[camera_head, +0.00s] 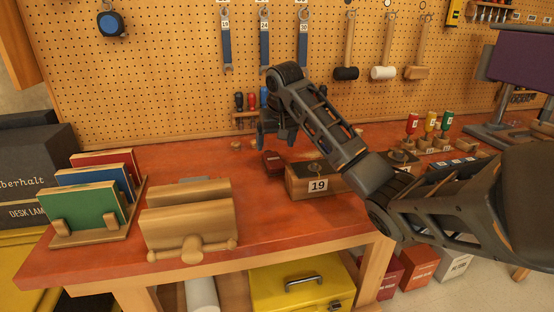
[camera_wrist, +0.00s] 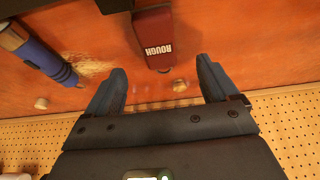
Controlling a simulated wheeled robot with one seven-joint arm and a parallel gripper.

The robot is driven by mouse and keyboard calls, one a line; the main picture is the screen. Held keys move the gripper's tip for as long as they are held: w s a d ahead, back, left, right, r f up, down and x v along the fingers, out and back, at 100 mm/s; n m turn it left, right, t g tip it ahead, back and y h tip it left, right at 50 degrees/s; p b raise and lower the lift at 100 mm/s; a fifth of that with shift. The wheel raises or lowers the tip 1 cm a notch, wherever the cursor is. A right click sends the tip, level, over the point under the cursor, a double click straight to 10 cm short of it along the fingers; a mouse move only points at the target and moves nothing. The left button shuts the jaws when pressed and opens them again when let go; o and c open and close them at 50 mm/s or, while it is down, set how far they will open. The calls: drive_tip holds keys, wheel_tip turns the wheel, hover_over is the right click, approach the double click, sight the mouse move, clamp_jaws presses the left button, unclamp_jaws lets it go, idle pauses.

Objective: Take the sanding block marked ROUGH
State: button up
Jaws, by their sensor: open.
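The sanding block is a dark red block (camera_wrist: 152,38) with the word ROUGH on its end, upside down in the wrist view. In the head view the red block (camera_head: 273,163) lies on the red-orange bench top, left of a wooden box marked 19. My gripper (camera_head: 277,142) is above and behind the block near the pegboard. In the wrist view my gripper (camera_wrist: 161,66) is open and empty, one blue-grey finger on each side of the block's marked end. The fingers look apart from the block.
The wooden box marked 19 (camera_head: 318,182) stands close right of the block. The pegboard (camera_head: 170,80) rises behind. Bench top (camera_head: 270,220) in front is clear.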

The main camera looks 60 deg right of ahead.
sight(274, 160)
drive_tip(key=x, duration=0.5)
drive_tip(key=p+x, duration=0.1)
drive_tip(key=x, duration=0.1)
drive_tip(key=shift+s+a+f, duration=0.1)
drive_tip(key=shift+s+f, duration=0.2)
drive_tip(key=shift+f, duration=0.1)
drive_tip(key=c, duration=1.2)
